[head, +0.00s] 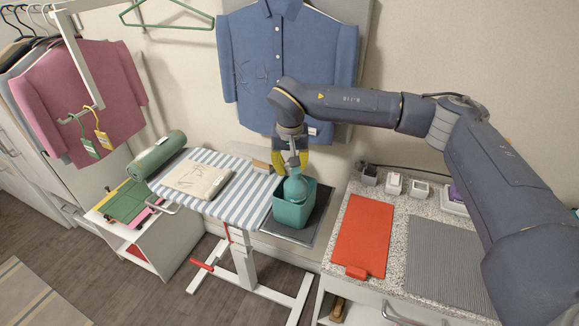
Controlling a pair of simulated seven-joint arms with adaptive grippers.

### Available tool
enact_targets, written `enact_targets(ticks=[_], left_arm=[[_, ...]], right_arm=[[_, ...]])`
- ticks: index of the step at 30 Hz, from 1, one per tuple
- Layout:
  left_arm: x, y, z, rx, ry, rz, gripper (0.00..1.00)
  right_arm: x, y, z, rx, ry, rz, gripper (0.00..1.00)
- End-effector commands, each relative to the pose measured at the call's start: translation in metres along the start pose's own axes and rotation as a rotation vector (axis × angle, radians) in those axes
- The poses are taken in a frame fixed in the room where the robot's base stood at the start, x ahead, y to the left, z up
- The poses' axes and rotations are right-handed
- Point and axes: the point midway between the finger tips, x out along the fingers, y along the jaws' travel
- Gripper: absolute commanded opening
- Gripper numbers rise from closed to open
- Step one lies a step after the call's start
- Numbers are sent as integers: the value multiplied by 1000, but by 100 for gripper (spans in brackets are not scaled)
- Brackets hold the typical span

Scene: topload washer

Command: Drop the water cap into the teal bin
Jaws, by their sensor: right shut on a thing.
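The teal bin (291,214) stands on a dark mat at the right end of the striped ironing board. I cannot make out a separate water cap, nor whether the bottle-shaped thing touches the bin floor. My left gripper is not in view.
The striped ironing board (235,189) carries a folded beige cloth (196,180). To the right, a speckled counter holds a red board (361,235), a grey ribbed mat (448,262) and small containers (393,183). A blue shirt (272,70) hangs behind my right arm.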

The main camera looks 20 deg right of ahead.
Motion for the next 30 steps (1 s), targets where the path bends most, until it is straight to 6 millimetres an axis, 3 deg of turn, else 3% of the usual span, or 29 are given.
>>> enact_targets(ticks=[23, 24, 30], left_arm=[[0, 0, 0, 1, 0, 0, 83], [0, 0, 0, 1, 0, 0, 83], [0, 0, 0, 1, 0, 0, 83]], right_arm=[[11, 0, 1, 0, 2, -1, 12], [11, 0, 1, 0, 2, -1, 22], [11, 0, 1, 0, 2, -1, 42]])
